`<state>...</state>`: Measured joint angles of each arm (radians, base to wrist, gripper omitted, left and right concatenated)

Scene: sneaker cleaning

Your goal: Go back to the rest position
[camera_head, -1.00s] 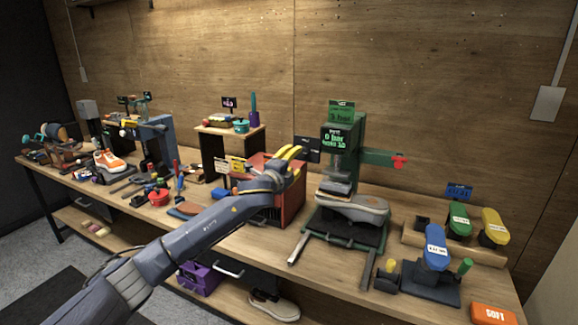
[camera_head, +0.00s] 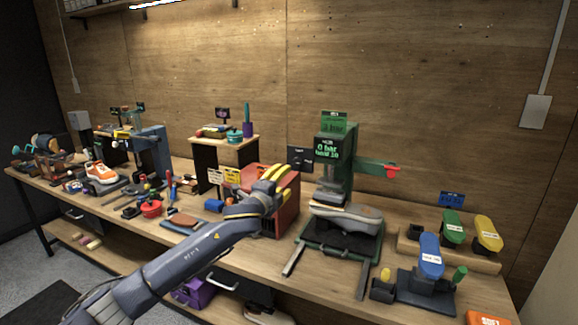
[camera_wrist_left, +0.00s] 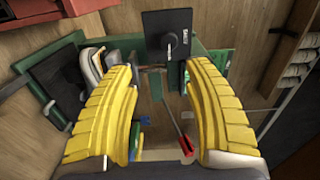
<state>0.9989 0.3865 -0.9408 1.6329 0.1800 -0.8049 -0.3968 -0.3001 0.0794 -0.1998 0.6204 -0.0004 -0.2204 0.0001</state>
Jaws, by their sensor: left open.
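My left gripper (camera_head: 276,172) has yellow fingers and is in front of the red box, left of the green press (camera_head: 337,160). In the left wrist view its two fingers (camera_wrist_left: 158,68) are spread wide apart with nothing held between them. The press and its red-tipped lever (camera_wrist_left: 186,145) show beyond the gap. A grey shoe (camera_head: 350,217) lies under the press, apart from my gripper. My right gripper is not in view.
The red box (camera_head: 288,212) is close behind my left gripper. Blue, green and yellow brushes (camera_head: 431,255) stand at the right. An orange sneaker (camera_head: 101,172) and several tools are at the left of the bench.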

